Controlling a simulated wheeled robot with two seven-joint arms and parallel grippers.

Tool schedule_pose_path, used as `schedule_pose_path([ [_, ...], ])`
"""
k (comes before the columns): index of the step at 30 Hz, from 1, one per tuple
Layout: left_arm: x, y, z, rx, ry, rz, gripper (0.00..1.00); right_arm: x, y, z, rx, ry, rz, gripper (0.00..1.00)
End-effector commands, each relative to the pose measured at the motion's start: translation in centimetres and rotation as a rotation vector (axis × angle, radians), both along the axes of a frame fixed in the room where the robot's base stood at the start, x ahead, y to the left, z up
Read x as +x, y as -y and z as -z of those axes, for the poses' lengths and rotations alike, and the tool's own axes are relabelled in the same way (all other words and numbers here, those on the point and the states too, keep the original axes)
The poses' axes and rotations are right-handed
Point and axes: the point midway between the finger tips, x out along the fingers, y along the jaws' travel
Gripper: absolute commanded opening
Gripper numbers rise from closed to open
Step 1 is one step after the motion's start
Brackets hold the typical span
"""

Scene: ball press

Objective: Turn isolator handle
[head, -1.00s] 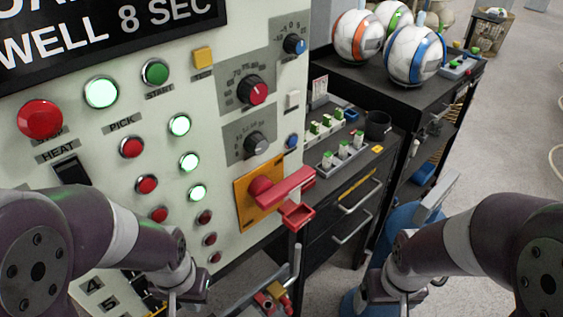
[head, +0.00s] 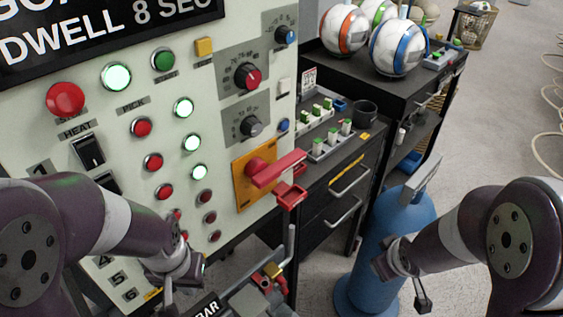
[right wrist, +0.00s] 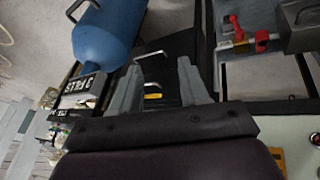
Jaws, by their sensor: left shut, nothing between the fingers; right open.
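The red isolator handle (head: 277,169) is on an orange plate (head: 243,190) low on the right side of the pale panel. Its bar points right and slightly up, with a red loop-shaped part (head: 291,196) below its outer end. My left gripper (head: 170,296) is shut and empty, low in front of the panel, left of and below the handle, apart from it. My right gripper (head: 421,298) is to the right of and below the handle, in front of a blue cylinder, touching nothing. In the right wrist view its fingers (right wrist: 158,85) are spread, with nothing between them.
The panel carries red, green and lit buttons, dials (head: 247,77) and a black switch (head: 88,151). Black drawer cabinets (head: 340,190) stand right of it, with balls on the far one. The blue cylinder (head: 385,250) stands on the floor. Pipework with a red valve (head: 268,280) lies below the handle.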

Motion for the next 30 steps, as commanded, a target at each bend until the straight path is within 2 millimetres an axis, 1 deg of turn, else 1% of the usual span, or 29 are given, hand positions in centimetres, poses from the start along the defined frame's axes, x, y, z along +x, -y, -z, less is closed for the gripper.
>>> schedule_pose_path([
  [1, 0.0, 0.0, -0.5, 0.0, 0.0, 0.0, 0.0, 2.4, -0.5, -0.7, -0.053, 0.132, -0.184, 0.45],
  [2, 0.0, 0.0, -0.5, 0.0, 0.0, 0.0, 0.0, 3.9, -1.3, -1.3, -0.09, 0.225, -0.314, 0.45],
  [3, 0.0, 0.0, -0.6, 0.0, 0.0, 0.0, 0.0, 5.5, -2.7, -2.2, -0.138, 0.356, -0.484, 0.45],
  [4, 0.0, 0.0, -0.7, 0.0, 0.0, 0.0, 0.0, 6.5, -3.9, -3.1, -0.175, 0.457, -0.607, 0.45],
  [5, 0.0, 0.0, -0.7, 0.0, 0.0, 0.0, 0.0, 7.1, -5.3, -3.9, -0.21, 0.558, -0.723, 0.45],
  [6, 0.0, 0.0, -0.7, 0.0, 0.0, 0.0, 0.0, 7.6, -7.1, -5.3, -0.256, 0.695, -0.864, 0.45],
  [8, 0.0, 0.0, -0.7, 0.0, 0.0, 0.0, 0.0, 7.6, -9.7, -7.4, -0.32, 0.89, -1.035, 0.45],
  [9, 0.0, 0.0, -0.6, 0.0, 0.0, 0.0, 0.0, 7.3, -11.1, -8.7, -0.359, 1.007, -1.12, 0.45],
  [10, 0.0, 0.0, -0.6, 0.0, 0.0, 0.0, 0.0, 7.1, -12.0, -9.7, -0.388, 1.086, -1.17, 0.45],
  [12, 0.0, 0.0, -0.6, 0.0, 0.0, 0.0, 0.0, 6.6, -13.3, -12.0, -0.457, 1.241, -1.246, 0.45],
  [15, 0.0, 0.0, -0.7, 0.0, 0.0, 0.0, 0.0, 6.1, -13.9, -13.5, -0.527, 1.343, -1.28, 0.45],
  [17, 0.0, 0.0, -0.8, 0.0, 0.0, 0.0, 0.0, 6.4, -14.2, -13.6, -0.547, 1.351, -1.288, 0.45],
  [20, 0.0, 0.0, -1.2, 0.0, 0.0, 0.0, 0.0, 7.3, -15.1, -13.7, -0.548, 1.35, -1.291, 0.45],
  [30, 0.0, 0.0, -3.1, 0.0, 0.0, 0.0, 0.0, 12.7, -20.6, -13.7, -0.547, 1.346, -1.288, 0.45],
])
